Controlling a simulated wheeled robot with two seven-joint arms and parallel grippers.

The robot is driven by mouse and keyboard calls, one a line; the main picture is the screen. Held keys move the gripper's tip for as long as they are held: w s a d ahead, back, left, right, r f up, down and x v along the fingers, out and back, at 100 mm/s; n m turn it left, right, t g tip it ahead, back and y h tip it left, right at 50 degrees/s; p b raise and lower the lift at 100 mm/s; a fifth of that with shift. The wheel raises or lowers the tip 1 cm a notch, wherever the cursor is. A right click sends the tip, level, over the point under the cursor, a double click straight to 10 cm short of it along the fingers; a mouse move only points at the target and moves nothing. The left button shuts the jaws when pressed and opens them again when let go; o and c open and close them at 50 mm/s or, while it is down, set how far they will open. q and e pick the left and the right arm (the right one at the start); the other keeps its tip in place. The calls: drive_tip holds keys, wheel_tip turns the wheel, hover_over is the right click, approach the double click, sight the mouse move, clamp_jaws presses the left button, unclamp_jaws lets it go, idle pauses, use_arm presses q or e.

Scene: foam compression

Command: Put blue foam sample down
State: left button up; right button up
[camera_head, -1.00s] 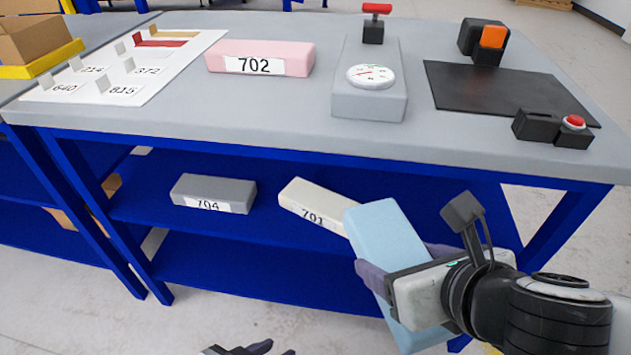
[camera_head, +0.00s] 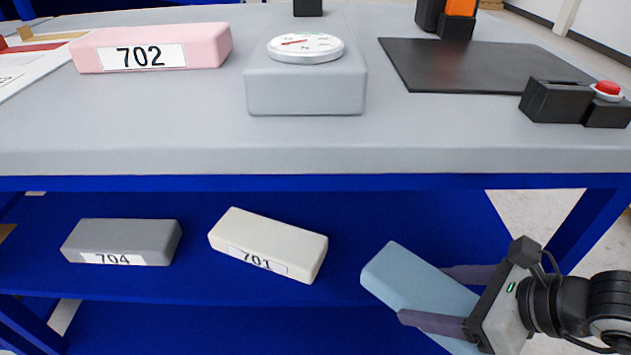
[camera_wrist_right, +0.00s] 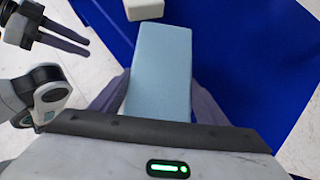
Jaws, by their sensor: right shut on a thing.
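The blue foam sample (camera_head: 416,283) is a long light-blue block, tilted, at the lower right of the head view. My right gripper (camera_head: 425,295) is shut on it, with purple-grey fingers on either side. In the right wrist view the blue foam (camera_wrist_right: 160,75) extends forward from between the fingers, with the blue shelf behind it. The far end of the block is near the shelf's right part; I cannot tell whether it touches the shelf (camera_head: 330,225). My left gripper (camera_wrist_right: 65,38) shows at the upper left of the right wrist view, its two fingers apart and empty.
On the shelf lie a white block 701 (camera_head: 268,240) and a grey block 704 (camera_head: 120,240). The shelf right of 701 is free. Above, the grey tabletop (camera_head: 180,125) holds a pink block 702 (camera_head: 150,47), a dial gauge device (camera_head: 305,90) and a red-button box (camera_head: 575,100).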

drive_tip(key=shift+w, duration=0.2)
drive_tip(key=w, duration=0.5)
drive_tip(key=w+b, duration=0.1)
drive_tip(key=w, duration=0.9)
drive_tip(key=shift+w+a+b, duration=0.25)
drive_tip(key=shift+a+b, duration=0.05)
drive_tip(key=shift+b, duration=0.1)
drive_tip(key=shift+w, duration=0.85)
wheel_tip(320, 180, down, 3)
drive_tip(key=shift+r+b, duration=0.1)
drive_tip(key=shift+b, duration=0.7)
drive_tip(key=shift+f, duration=0.5)
drive_tip(key=o, duration=1)
use_arm(q)
drive_tip(key=shift+w+d+r+t+h, duration=0.2)
drive_tip(key=shift+d+r+t+h, duration=0.3)
drive_tip(key=shift+d+r, duration=0.55)
